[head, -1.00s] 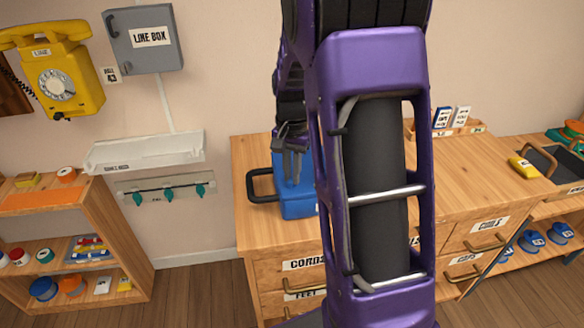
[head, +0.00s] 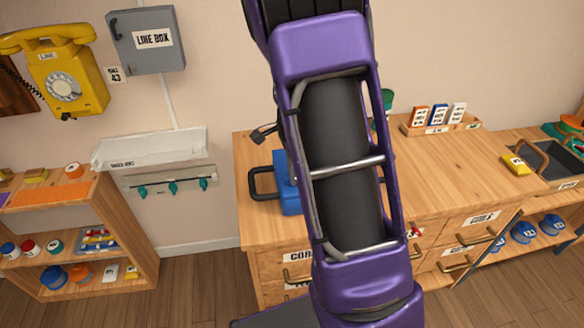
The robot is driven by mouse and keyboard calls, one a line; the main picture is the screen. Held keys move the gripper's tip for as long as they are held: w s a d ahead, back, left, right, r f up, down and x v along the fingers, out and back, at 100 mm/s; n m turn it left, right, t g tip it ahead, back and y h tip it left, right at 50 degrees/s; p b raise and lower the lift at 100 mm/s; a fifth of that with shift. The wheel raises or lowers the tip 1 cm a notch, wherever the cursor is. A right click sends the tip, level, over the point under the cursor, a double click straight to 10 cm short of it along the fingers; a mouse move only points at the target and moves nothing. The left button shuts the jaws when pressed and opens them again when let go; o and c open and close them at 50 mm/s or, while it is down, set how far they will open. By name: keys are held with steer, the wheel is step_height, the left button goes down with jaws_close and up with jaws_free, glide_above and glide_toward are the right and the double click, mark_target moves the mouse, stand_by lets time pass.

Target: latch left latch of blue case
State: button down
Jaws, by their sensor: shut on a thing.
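The blue case (head: 286,198) is on the wooden cabinet top, its black handle (head: 262,183) sticking out to the left. My purple arm covers most of the case, and its left latch cannot be made out. A dark part of my gripper's wrist shows above the case, left of the arm. A sliver of my gripper (head: 292,175) shows at the case. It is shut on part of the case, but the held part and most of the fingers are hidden.
The cabinet top (head: 440,180) is largely clear right of my arm, with a card rack (head: 440,128) at its back. A yellow phone (head: 62,80), a grey line box (head: 148,40) and a white wall tray (head: 150,149) hang at left. A shelf (head: 75,250) stands below.

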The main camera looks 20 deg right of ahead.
steer(key=shift+m+p, duration=0.3)
steer(key=shift+m, duration=0.4)
steer(key=c, duration=0.9)
jaws_free()
step_height(320, 180, up, 17)
steer(key=shift+r+p, duration=0.2)
steer(key=shift+p, duration=0.2)
